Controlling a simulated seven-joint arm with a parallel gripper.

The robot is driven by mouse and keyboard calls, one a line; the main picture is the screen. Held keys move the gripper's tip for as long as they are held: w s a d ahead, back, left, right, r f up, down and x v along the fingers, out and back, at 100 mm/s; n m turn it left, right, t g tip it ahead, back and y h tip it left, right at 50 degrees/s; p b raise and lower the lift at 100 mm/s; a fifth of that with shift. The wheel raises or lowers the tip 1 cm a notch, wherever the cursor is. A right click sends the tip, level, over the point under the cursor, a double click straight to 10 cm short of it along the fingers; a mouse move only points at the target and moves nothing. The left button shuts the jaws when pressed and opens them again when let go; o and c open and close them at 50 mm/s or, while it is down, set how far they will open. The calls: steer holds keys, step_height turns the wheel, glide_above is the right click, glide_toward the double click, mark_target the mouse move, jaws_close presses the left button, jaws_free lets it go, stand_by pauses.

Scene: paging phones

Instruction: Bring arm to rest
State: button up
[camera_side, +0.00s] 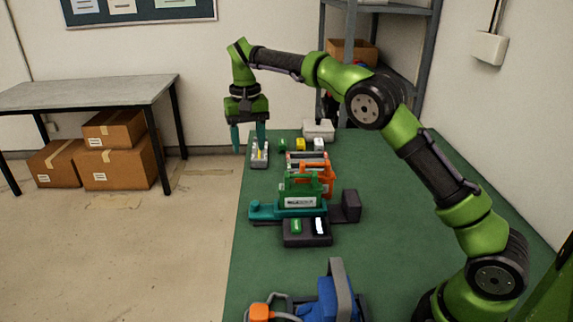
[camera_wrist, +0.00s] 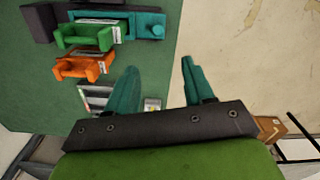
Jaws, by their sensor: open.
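My gripper (camera_side: 248,139) is open and empty. In the side view it points down with its teal fingers above the far left edge of the green table (camera_side: 400,215), near a small grey box with yellow in it (camera_side: 260,154). In the wrist view the two teal fingers (camera_wrist: 160,78) are spread apart with nothing between them but bare floor and table edge behind. My arm arches over the table from its base at the lower right.
A green device (camera_side: 300,187) on a teal and dark stand, an orange one (camera_side: 327,178) and a grey-white box (camera_side: 318,128) stand on the table. A blue device (camera_side: 328,297) is at the front. A shelf (camera_side: 425,50) rises behind. The table's right part is clear.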

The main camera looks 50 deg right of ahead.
steer(key=s+a+r+n+t+y, duration=0.1)
steer(key=s+t, duration=0.6)
steer(key=s, duration=2.4)
step_height(320, 180, up, 2)
steer(key=shift+s+a+r+n+y, duration=0.15)
steer(key=shift+r+n+y, duration=0.05)
steer(key=shift+n+y, duration=0.3)
